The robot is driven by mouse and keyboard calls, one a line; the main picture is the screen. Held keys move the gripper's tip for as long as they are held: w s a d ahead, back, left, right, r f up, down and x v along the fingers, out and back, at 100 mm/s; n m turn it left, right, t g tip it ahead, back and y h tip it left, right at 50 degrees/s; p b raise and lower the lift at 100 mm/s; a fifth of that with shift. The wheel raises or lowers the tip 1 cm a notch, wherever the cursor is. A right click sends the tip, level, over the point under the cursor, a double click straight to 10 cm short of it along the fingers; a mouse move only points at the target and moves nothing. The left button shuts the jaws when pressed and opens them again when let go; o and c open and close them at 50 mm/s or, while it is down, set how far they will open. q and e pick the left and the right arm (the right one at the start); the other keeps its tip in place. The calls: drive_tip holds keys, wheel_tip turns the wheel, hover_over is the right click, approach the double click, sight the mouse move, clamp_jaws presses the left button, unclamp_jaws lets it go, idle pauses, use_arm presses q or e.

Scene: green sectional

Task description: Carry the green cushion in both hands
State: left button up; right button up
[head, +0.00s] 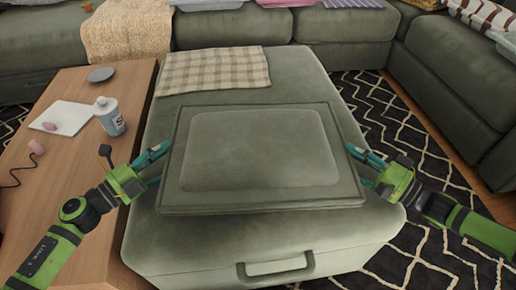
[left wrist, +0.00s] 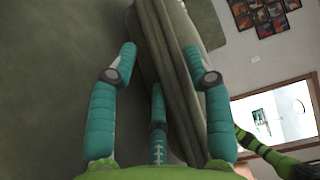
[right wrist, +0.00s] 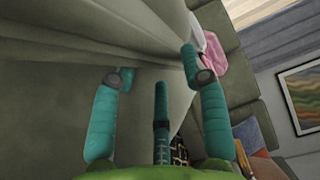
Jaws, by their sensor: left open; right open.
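The green cushion (head: 262,150) is a flat, piped rectangle above the green ottoman (head: 230,245). In the left wrist view the cushion's edge (left wrist: 172,70) lies between the spread fingers of my left gripper (left wrist: 160,70). In the head view my left gripper (head: 162,165) is at the cushion's left edge. My right gripper (head: 360,166) is at its right edge. Both grippers are open, with teal fingers. In the right wrist view my right gripper (right wrist: 152,75) faces a green fabric surface. Whether the fingers touch the cushion, I cannot tell.
A checked cloth (head: 214,70) lies on the ottoman's far end. A green sectional sofa (head: 345,25) runs behind. Patterned rug (head: 425,170) lies at right.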

sight(174, 150)
use_arm(q)
drive_tip(key=shift+x, duration=1.6)
use_arm(e)
drive_tip(key=shift+x, duration=1.6)
use_arm(q)
clamp_jaws()
use_arm(e)
clamp_jaws()
